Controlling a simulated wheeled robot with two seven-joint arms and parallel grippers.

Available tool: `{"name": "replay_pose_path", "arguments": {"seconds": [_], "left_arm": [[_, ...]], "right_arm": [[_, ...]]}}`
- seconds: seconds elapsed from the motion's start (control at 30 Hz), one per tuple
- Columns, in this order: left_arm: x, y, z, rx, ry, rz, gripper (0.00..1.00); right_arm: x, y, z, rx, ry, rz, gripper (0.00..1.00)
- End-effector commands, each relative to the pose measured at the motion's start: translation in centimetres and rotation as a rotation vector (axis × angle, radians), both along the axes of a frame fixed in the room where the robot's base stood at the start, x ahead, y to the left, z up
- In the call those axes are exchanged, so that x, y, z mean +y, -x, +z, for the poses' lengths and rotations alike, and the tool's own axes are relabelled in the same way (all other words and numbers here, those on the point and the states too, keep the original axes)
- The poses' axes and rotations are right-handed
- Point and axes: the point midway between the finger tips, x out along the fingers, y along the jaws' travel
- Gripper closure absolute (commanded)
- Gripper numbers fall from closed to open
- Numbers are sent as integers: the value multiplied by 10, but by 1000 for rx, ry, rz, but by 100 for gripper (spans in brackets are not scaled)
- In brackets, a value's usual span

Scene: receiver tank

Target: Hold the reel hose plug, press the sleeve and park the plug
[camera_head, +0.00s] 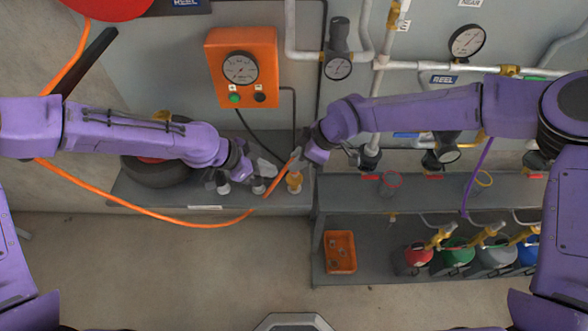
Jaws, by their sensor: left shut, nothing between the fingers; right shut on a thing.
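The orange reel hose (178,220) sags from the upper left, then rises to my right gripper (296,164). My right gripper is shut on the hose's end above the low shelf; the plug itself is mostly hidden by the fingers. A brass fitting (294,183) stands upright on the shelf just below this gripper; I cannot tell whether the hose end touches it. My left gripper (262,172) is shut and empty, just left of the hose end and apart from the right gripper. The sleeve cannot be made out at this size.
An orange control box (241,68) with a gauge hangs on the wall behind. Small pale-topped fittings (224,188) stand on the low shelf (150,196) near my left gripper. At right, a rack holds an orange bin (340,252) and several coloured containers (459,252). The floor in front is clear.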

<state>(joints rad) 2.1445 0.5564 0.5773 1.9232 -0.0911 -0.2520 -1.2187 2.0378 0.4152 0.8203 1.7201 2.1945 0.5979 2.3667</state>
Motion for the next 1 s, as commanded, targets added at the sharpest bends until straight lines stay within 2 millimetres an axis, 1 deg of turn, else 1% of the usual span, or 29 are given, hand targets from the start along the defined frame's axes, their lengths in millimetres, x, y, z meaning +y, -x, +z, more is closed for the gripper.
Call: {"name": "replay_pose_path", "arguments": {"seconds": [0.03,0.13,0.47,1.0], "left_arm": [[2,0,4,-1,1,1,100],[4,1,8,-1,1,1,100],[5,2,9,0,1,0,100],[4,2,25,0,1,0,100]], "right_arm": [[0,0,0,0,0,0,100],[0,0,0,0,0,0,100],[0,0,1,-1,-1,-1,100],[0,0,26,-2,-1,0,100]]}}
